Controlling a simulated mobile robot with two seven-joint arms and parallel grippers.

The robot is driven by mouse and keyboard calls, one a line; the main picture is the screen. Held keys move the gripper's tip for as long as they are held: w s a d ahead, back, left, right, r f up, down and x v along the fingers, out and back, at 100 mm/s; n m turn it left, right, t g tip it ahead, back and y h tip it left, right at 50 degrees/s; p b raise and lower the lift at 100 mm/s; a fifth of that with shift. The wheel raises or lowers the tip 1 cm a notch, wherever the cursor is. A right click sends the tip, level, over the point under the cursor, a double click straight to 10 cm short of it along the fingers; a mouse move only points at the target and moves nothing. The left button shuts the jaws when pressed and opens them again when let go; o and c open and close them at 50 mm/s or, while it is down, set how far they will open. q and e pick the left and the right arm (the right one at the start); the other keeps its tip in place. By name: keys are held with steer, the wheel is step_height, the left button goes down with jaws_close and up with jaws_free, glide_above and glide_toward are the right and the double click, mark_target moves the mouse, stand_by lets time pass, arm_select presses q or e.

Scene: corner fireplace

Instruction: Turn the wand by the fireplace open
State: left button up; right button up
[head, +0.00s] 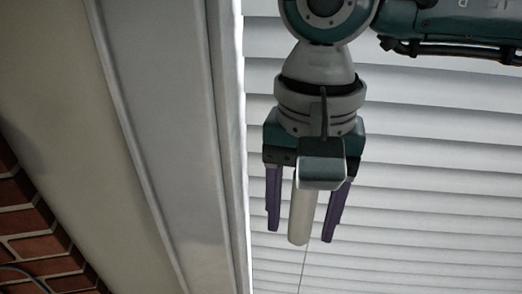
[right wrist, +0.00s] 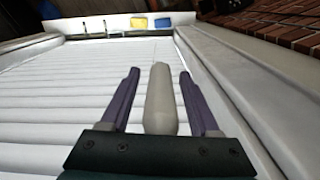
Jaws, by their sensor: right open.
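The wand (head: 299,215) is a pale beige rod in front of the white window blind (head: 420,200), close to the window frame. It also shows in the right wrist view (right wrist: 160,100), running lengthwise between my fingers. My right gripper (head: 300,235) is open, with one purple finger on each side of the wand. In the right wrist view my right gripper (right wrist: 160,72) shows gaps on both sides of the wand. The wand's upper part is hidden behind my gripper body in the head view. My left gripper is not in view.
A white window frame (head: 165,120) stands left of the gripper, with brick (head: 40,245) beyond it. A thin cord (head: 304,265) hangs below the wand. A yellow item (right wrist: 162,22) and a blue item (right wrist: 183,18) lie at the far end in the right wrist view.

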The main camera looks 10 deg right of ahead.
jaws_close()
stand_by(0.5)
